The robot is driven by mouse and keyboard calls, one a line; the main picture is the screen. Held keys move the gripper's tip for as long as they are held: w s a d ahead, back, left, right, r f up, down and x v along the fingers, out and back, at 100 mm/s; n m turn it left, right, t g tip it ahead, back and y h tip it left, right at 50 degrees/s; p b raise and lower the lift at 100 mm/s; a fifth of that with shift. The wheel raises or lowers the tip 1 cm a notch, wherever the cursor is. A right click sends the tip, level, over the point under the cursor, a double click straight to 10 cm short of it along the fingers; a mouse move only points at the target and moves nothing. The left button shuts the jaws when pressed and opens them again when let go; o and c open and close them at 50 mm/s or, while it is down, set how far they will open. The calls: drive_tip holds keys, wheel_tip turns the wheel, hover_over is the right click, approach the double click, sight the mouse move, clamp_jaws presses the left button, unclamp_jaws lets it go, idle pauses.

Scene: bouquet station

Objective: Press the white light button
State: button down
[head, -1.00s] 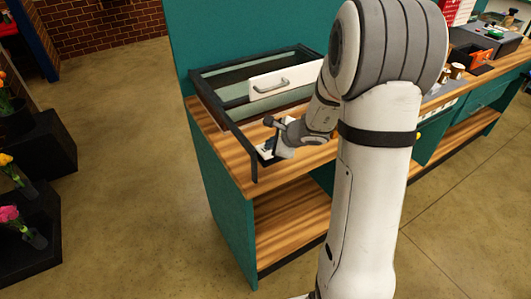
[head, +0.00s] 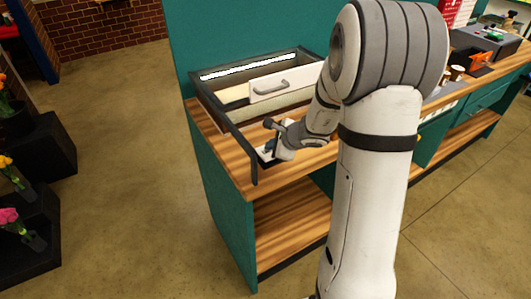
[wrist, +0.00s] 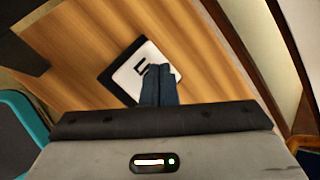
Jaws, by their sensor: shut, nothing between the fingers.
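The white light button (wrist: 134,74) is a white plate with a black mark on a dark base, on the wooden counter. In the head view the button plate (head: 263,154) shows at the counter's front left, partly behind my gripper. My gripper (wrist: 158,72) is shut and empty. Its dark fingertips point down at the plate and cover part of it; I cannot tell whether they touch it. In the head view my gripper (head: 268,148) is right above the plate. A light strip (head: 250,68) inside the dark frame glows white.
The dark open frame (head: 222,117) stands on the counter (head: 240,175) around a white drawer front with a handle (head: 283,88). Cups and an orange box (head: 480,59) stand farther right. Flowers on black stands (head: 30,215) are at the left. The floor between is clear.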

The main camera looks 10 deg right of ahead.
drive_tip(key=shift+r, duration=0.5)
drive_tip(key=shift+r+p, duration=0.1)
drive_tip(key=shift+p, duration=0.2)
wheel_tip(320, 180, up, 6)
drive_tip(key=p, duration=0.4)
